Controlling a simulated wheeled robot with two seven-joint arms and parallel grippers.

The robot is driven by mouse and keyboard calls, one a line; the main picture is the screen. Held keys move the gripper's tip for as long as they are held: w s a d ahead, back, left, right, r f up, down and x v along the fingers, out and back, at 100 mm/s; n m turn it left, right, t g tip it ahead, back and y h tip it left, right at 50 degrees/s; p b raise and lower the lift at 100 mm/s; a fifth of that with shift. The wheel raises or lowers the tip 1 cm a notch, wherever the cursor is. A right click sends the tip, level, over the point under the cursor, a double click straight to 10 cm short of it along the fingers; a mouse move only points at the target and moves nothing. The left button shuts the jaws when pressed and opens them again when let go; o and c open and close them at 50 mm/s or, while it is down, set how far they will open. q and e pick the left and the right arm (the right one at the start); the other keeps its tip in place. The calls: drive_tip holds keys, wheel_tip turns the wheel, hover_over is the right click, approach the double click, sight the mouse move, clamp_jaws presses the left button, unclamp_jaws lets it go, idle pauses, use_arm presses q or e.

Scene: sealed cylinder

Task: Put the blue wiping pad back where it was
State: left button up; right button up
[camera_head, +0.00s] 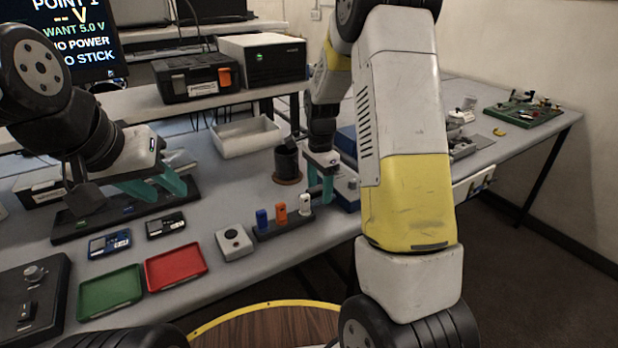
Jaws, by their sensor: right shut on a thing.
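My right gripper (320,188) has its teal fingers pointing down, close together, just behind and right of the white stick (305,204) in the dark holder. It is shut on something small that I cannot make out. I cannot clearly pick out the blue wiping pad; it may be hidden between these fingers or behind my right arm. A blue-sided box (347,193) shows right beside the gripper, partly covered by my arm. My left gripper (158,190) is open and empty, above the dark bar at the left of the table.
The holder (285,226) also carries blue and orange sticks. A dark cylinder (287,160) stands behind it, near a white tray (246,137). A grey button box (234,242), red tray (175,267) and green tray (110,292) lie along the front. My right arm hides the table's right middle.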

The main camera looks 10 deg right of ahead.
sight(319, 187)
drive_tip(key=shift+f, duration=0.15)
drive_tip(key=o, duration=1.2)
wheel_tip(319, 187, up, 12)
drive_tip(key=s+r+n+t+y, duration=0.25)
drive_tip(key=s+r+n, duration=0.55)
drive_tip(key=s, duration=0.4)
drive_tip(key=shift+s+a+r+n+t, duration=0.45)
drive_tip(key=shift+s+n, duration=0.65)
drive_tip(key=shift+s, duration=1)
drive_tip(key=shift+s+a+r+n+t, duration=0.1)
drive_tip(key=shift+s+a+n+t, duration=0.65)
drive_tip(key=shift+s, duration=1.3)
drive_tip(key=shift+s+a+r+n+t, duration=0.25)
drive_tip(key=shift+s+n+t, duration=0.4)
drive_tip(key=shift+s+n, duration=1.15)
drive_tip(key=shift+s+m, duration=0.3)
drive_tip(key=shift+m, duration=0.05)
